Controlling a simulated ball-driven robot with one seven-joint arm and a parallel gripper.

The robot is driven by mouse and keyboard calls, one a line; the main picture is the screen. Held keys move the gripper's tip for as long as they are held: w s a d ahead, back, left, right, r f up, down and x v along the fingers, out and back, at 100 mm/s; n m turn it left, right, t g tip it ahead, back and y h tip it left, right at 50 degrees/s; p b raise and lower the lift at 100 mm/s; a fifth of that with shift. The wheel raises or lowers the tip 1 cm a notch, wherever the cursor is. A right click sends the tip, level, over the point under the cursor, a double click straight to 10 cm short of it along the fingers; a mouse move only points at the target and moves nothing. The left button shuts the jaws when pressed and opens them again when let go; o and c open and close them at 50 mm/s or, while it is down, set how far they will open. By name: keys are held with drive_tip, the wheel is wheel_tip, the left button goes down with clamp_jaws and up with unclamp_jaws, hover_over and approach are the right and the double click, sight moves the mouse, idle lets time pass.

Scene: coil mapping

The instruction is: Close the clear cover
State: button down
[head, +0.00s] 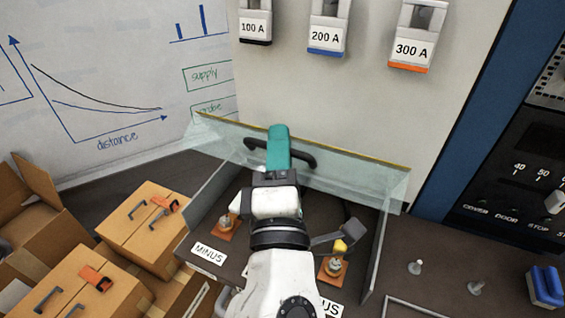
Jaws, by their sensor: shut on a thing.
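The clear cover (348,178) is a pale see-through panel with a yellow upper edge. It stands raised at the back of a clear-walled enclosure (376,245), tilted rather than lying flat over it. A black bar handle (306,160) is fixed to the cover. My gripper (279,145), with teal fingers, is shut on the handle near its middle and hides part of it. Inside the enclosure are two terminals on orange bases, the left one (222,228) by a MINUS label (209,253) and the right one (333,268) by a partly hidden label.
Pegs (415,268) and a blue block (545,287) stand on the bench at right, below a dark control panel (525,190). Tags marked 100 A, 200 A (326,36) and 300 A hang on the back wall.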

drive_tip(key=s+a+f+n+t+y+b, duration=0.1)
drive_tip(key=s+f+b, duration=0.3)
drive_tip(key=f+b, duration=0.4)
drive_tip(key=s+a+f+n+t+y+b, duration=0.1)
drive_tip(key=s+f+b, duration=0.3)
drive_tip(key=b, duration=1.2)
drive_tip(key=shift+a+f+n+t+b, duration=0.45)
drive_tip(key=shift+f+n+t, duration=0.2)
drive_tip(key=shift+f, duration=1.2)
drive_tip(key=shift+s, duration=0.1)
drive_tip(key=c, duration=1.4)
unclamp_jaws()
drive_tip(key=shift+c, duration=0.2)
drive_tip(key=o, duration=0.4)
drive_tip(key=v, duration=0.2)
drive_tip(key=b+v, duration=0.1)
drive_tip(key=v, duration=0.1)
drive_tip(key=shift+a+f, duration=0.15)
drive_tip(key=shift+f, duration=0.35)
drive_tip(key=v, duration=0.2)
drive_tip(key=b+v, duration=0.1)
drive_tip(key=v, duration=0.3)
drive_tip(key=shift+s+d+r+b, duration=0.25)
drive_tip(key=shift+s+d+b, duration=0.05)
drive_tip(key=shift+s+b, duration=0.15)
drive_tip(key=c, duration=0.4)
